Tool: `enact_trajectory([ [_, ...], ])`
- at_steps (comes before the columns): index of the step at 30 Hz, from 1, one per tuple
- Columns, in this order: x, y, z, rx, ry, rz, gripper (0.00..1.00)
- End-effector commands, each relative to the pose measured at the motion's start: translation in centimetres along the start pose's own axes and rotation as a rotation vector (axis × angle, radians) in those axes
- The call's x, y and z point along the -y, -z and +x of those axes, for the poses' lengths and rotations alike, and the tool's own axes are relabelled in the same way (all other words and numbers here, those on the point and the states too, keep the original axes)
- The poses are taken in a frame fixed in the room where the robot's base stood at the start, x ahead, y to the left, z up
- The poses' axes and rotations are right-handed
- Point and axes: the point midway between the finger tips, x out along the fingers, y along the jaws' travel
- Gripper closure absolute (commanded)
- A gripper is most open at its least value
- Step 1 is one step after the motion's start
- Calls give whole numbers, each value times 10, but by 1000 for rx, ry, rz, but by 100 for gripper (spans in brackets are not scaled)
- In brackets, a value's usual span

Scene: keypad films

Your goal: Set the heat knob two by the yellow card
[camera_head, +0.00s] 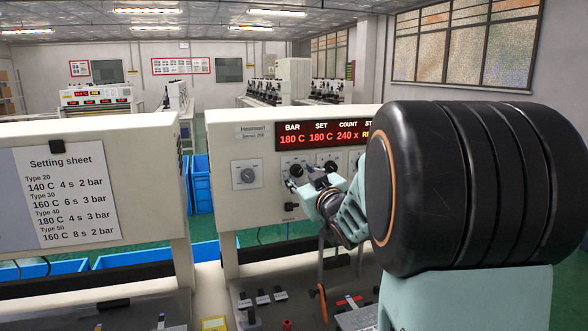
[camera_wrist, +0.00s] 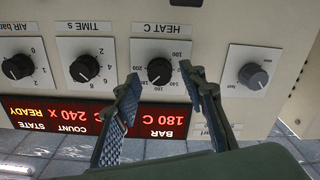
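The heat knob (camera_wrist: 159,71) is a black round knob under a "HEAT C" label, seen upside down in the wrist view. Its white pointer mark is small; I cannot tell its exact setting. My gripper (camera_wrist: 160,76) is open, with one finger on each side of the knob; contact is not clear. In the head view my gripper (camera_head: 312,181) is at the panel and partly covers the knob area. A small yellow-edged card (camera_head: 214,323) lies on the machine's bench at the bottom edge; its writing is unreadable.
The red display (camera_head: 320,134) reads 180 C, 180 C and 240 x. A setting sheet (camera_head: 65,195) hangs on the left machine. The time knob (camera_wrist: 84,68), air knob (camera_wrist: 18,67) and a grey dial (camera_wrist: 253,76) flank the heat knob.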

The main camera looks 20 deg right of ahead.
Motion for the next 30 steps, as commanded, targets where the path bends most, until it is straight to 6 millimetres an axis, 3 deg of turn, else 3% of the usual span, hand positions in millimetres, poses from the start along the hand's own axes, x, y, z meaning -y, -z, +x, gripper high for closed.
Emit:
enact_trajectory([
  [14, -2, -1, -2, 0, 0, 0, 62],
  [25, -2, 0, -2, -1, 0, 0, 100],
  [30, -2, -1, -2, -1, 0, -5, 100],
])
